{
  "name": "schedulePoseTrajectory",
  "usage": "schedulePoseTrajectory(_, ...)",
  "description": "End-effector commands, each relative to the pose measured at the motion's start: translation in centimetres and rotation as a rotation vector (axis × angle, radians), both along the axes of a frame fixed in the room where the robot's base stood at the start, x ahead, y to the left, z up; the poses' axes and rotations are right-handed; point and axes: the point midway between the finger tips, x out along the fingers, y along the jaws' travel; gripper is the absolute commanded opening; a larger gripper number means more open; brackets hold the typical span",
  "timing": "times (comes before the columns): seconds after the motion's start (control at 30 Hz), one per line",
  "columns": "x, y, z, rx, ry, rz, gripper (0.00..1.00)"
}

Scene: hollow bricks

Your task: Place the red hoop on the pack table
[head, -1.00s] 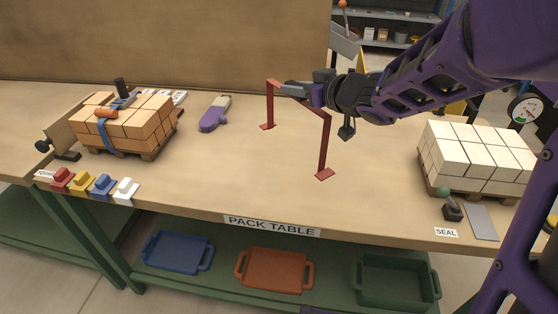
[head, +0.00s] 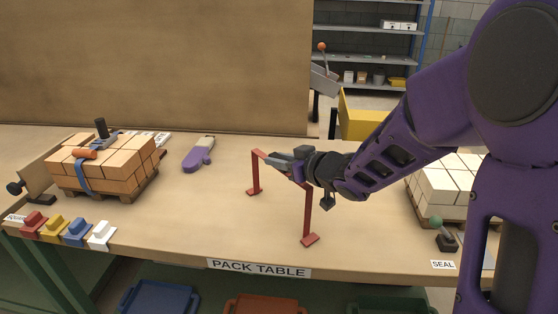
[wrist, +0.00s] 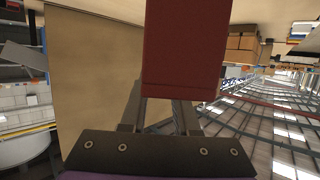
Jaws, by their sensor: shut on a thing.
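The red hoop (head: 307,215) is a square red arch with two flat feet. It stands upright over the middle of the pack table (head: 230,225). Its feet look to be at the tabletop, but I cannot tell whether they touch it. My gripper (head: 282,163) is shut on the hoop's top bar, coming from the right and hiding part of that bar. In the wrist view the red bar (wrist: 184,50) fills the top centre between my fingers.
A strapped stack of orange bricks (head: 120,170) is at the left, with a purple-and-grey mitt-like item (head: 197,158) beside it. Coloured blocks (head: 78,232) line the front left edge. Pale bricks (head: 440,187) and a green-knobbed stamp (head: 445,237) are at the right. The tabletop around the hoop is clear.

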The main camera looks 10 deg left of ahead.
Motion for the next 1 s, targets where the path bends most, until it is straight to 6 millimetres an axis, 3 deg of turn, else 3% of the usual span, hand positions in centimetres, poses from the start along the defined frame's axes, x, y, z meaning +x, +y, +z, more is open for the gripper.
schedulePoseTrajectory(0.07, 0.0, 0.0, -0.4, 0.000, 0.000, 0.000, 0.00)
schedulePoseTrajectory(0.1, 0.0, 0.0, -0.3, 0.000, 0.000, 0.000, 0.35)
schedulePoseTrajectory(0.23, 0.0, 0.0, -0.3, 0.000, 0.000, 0.000, 0.58)
schedulePoseTrajectory(0.6, 0.0, 0.0, 0.4, -0.001, -0.001, 0.000, 0.59)
schedulePoseTrajectory(1.0, -4.8, -5.5, 2.8, -0.001, -0.001, -0.004, 0.59)
